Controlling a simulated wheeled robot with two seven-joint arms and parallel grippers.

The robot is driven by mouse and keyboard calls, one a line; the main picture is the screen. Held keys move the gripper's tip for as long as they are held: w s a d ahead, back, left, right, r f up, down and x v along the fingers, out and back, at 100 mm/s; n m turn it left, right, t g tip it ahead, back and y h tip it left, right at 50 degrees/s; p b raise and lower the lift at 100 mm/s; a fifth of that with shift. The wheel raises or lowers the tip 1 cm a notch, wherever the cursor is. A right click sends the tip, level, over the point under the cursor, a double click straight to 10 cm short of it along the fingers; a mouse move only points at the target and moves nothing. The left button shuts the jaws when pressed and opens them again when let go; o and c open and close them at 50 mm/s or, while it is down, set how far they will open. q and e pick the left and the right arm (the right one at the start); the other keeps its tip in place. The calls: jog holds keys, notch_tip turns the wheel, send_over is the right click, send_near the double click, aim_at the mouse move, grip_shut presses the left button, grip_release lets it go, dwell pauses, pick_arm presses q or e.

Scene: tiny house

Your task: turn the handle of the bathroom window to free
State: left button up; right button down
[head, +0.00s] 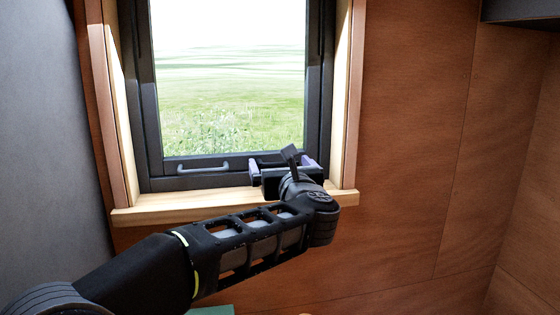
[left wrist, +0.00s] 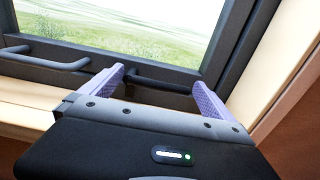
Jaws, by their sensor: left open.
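The bathroom window (head: 230,100) has a dark frame and a grass view behind the glass. Two bar-shaped handles sit on its bottom rail. The left handle (head: 203,168) is grey and shows free of my gripper; it also shows in the left wrist view (left wrist: 48,62). The right handle (left wrist: 160,83) is dark and lies between my spread fingers in the left wrist view; in the head view my gripper mostly hides it. My left gripper (head: 281,164) is open at the lower right of the window, its purple fingers (left wrist: 158,80) pointing at the rail. Contact cannot be told.
A wooden sill (head: 165,209) juts out below the window, close under my gripper. Wooden jambs (head: 345,100) stand at both sides. A grey wall (head: 45,120) is at the left, and a brown panelled wall (head: 415,150) is clear at the right. A dark cabinet edge (head: 520,10) is at the upper right.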

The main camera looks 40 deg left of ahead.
pick_arm(q)
jog(key=shift+w+a, duration=0.15)
jog(key=shift+a, duration=0.1)
jog(key=c, duration=1.8)
